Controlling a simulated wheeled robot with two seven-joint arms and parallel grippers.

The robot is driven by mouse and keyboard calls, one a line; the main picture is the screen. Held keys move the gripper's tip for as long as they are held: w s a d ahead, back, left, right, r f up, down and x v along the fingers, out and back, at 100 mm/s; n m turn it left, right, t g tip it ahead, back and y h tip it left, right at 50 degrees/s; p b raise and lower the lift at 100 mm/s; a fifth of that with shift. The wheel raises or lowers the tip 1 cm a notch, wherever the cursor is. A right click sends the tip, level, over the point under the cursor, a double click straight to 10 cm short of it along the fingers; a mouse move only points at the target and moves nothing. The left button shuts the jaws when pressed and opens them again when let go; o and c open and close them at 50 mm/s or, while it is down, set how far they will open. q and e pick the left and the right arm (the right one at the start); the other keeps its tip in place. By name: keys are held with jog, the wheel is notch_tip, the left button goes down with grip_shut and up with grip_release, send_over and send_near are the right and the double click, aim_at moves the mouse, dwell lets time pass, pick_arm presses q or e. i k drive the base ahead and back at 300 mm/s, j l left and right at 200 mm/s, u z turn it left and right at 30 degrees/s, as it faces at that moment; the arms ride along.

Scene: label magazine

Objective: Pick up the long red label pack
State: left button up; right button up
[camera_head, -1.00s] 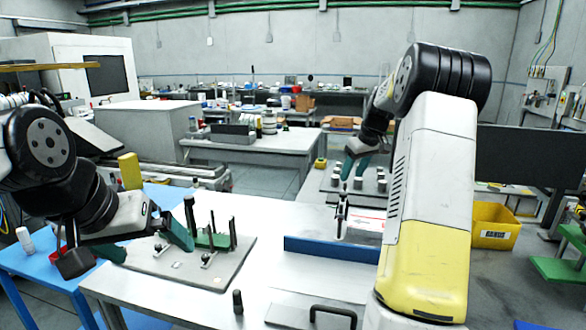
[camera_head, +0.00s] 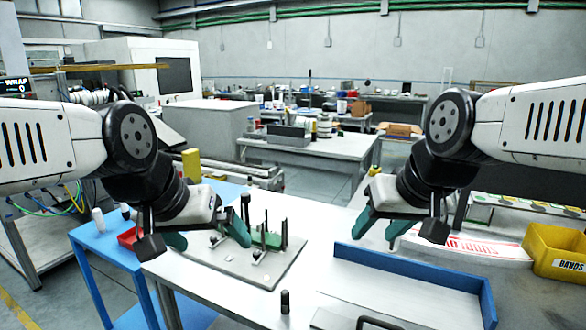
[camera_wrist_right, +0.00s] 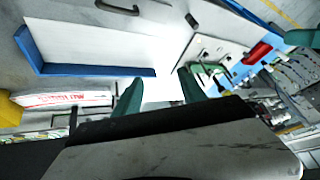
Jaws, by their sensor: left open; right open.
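A long white pack with red print (camera_head: 470,247) lies on the grey surface behind the blue-edged tray, left of the yellow bin; it looks like the red label pack. It also shows at the left of the right wrist view (camera_wrist_right: 65,98), lying flat beyond the blue wall. My right gripper (camera_head: 380,232) is open and empty, to the left of the pack and apart from it. Its green fingers also show in the right wrist view (camera_wrist_right: 160,92) with nothing between them. My left gripper (camera_head: 205,235) is open and appears empty near the grey fixture plate.
The blue-walled tray (camera_head: 405,264) stands at the front right. The yellow bin (camera_head: 556,255) marked BANDS is at the right edge. A grey plate (camera_head: 225,262) with upright posts lies on the white table. A blue side table (camera_head: 95,238) holds a red bin (camera_head: 128,237).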

aim_at(499, 254)
jog(key=z, duration=0.85)
